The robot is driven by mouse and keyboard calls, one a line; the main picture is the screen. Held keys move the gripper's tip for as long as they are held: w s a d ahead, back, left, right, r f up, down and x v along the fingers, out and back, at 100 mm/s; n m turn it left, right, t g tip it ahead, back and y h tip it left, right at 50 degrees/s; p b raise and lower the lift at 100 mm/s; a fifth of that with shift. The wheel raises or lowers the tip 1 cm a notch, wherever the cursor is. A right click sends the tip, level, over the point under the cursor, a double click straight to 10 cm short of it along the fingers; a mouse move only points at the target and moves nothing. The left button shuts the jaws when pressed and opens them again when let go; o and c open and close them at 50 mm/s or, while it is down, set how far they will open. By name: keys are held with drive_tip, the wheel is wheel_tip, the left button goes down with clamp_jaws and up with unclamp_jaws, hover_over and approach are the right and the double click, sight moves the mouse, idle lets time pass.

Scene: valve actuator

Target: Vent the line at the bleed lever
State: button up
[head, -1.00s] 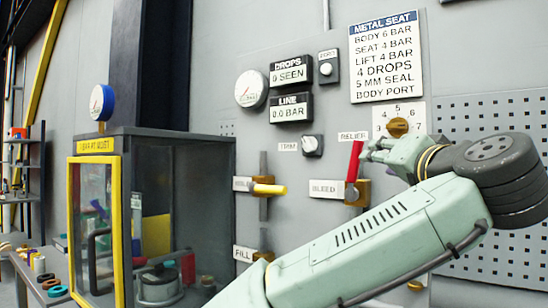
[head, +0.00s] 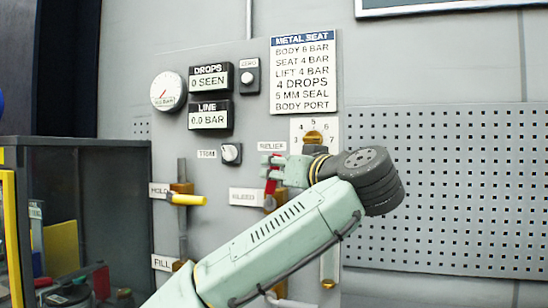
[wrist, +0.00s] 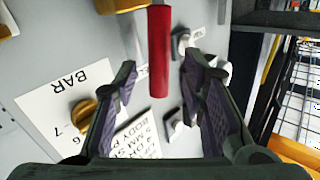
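The red bleed lever (head: 271,186) stands roughly upright on its brass valve body beside the BLEED label (head: 246,197). My gripper (head: 272,168) is at the lever's upper part in the head view and partly hides it. In the wrist view, my gripper (wrist: 158,85) is open, with one finger on each side. The red lever (wrist: 158,50) reaches into the space between the fingers, with a visible gap on both sides. The LINE display (head: 209,118) reads 0.0 BAR.
The yellow HOLD lever (head: 187,199) sticks out level, left of the bleed valve. The TRIM knob (head: 231,153) and brass relief dial (head: 313,138) are close by. A yellow-framed cabinet (head: 88,160) stands at left. A perforated panel (head: 450,190) covers the right wall.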

drive_tip(key=shift+p+x, duration=0.4)
drive_tip(key=shift+x, duration=1.05)
drive_tip(key=shift+c, duration=0.3)
clamp_jaws()
